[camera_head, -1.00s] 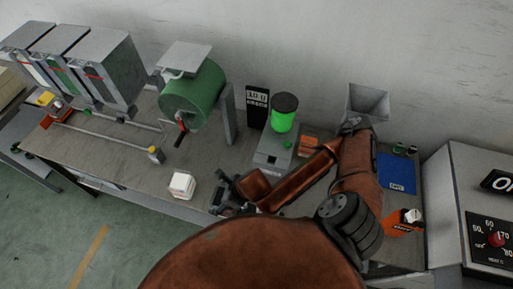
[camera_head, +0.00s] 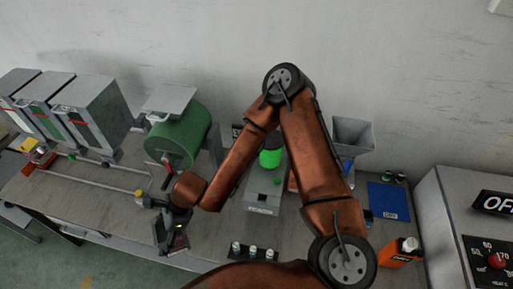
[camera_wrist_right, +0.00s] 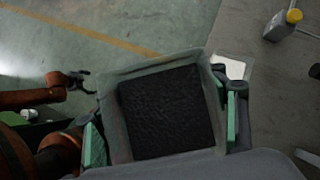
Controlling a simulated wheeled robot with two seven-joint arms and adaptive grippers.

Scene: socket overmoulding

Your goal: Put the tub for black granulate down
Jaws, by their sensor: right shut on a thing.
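The tub (camera_wrist_right: 150,71) is a grey square container in the right wrist view. A black, rough-surfaced fill (camera_wrist_right: 167,112) lies in it. My right gripper (camera_wrist_right: 163,122) is shut on the tub, with a green-padded finger at each side. In the head view my right gripper (camera_head: 168,226) is at the front edge of the bench, left of centre, and mostly hides the tub. Whether the tub touches the bench is unclear. My left gripper (camera_wrist_right: 82,81) shows open and empty over the floor in the right wrist view.
A pale square thing (camera_wrist_right: 233,68) is on the bench beside the tub, partly hidden. Several small white-capped items (camera_head: 253,252) stand at the bench's front edge. A green drum (camera_head: 180,140) and a yellow-ended rod (camera_head: 139,193) are behind and left. Bare bench (camera_head: 100,205) lies left.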

